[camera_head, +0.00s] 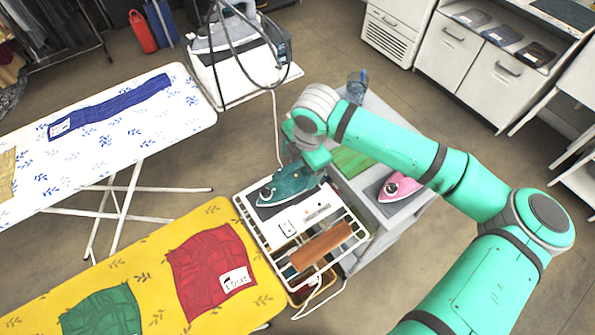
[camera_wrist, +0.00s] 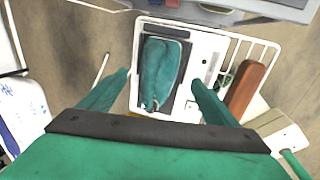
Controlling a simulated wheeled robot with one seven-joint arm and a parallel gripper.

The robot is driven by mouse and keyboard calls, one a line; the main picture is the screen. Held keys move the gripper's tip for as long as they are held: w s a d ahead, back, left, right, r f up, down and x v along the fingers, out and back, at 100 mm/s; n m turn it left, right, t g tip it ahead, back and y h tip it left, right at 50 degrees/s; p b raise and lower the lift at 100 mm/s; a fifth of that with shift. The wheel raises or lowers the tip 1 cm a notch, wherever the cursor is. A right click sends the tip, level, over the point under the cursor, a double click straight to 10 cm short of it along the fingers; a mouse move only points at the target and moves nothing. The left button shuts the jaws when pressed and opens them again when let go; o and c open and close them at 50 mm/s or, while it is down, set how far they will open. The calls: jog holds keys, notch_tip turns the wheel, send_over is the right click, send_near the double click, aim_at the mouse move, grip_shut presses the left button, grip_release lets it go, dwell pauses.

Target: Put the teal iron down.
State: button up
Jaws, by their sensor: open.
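The teal iron (camera_head: 287,187) rests on a dark pad at the far left part of a white wire-railed rack (camera_head: 290,222). In the wrist view the iron (camera_wrist: 162,72) lies lengthwise on the dark pad (camera_wrist: 185,97). My gripper (camera_wrist: 160,78) is open, with one finger on either side of the iron in that view and a visible gap to each. In the head view my gripper (camera_head: 308,163) is just above and behind the iron, and partly overlaps it. The exact height of the fingers above the iron is hard to tell.
A brown wooden block (camera_head: 321,246) lies on the rack's near side. A pink iron (camera_head: 397,187) stands on a grey cabinet to the right. A yellow ironing board (camera_head: 150,270) with red and green cloths is at front left; a white one (camera_head: 130,125) lies behind it.

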jog(key=r, duration=0.4)
jog(key=shift+s+d+r, duration=0.25)
jog(key=shift+s, duration=0.15)
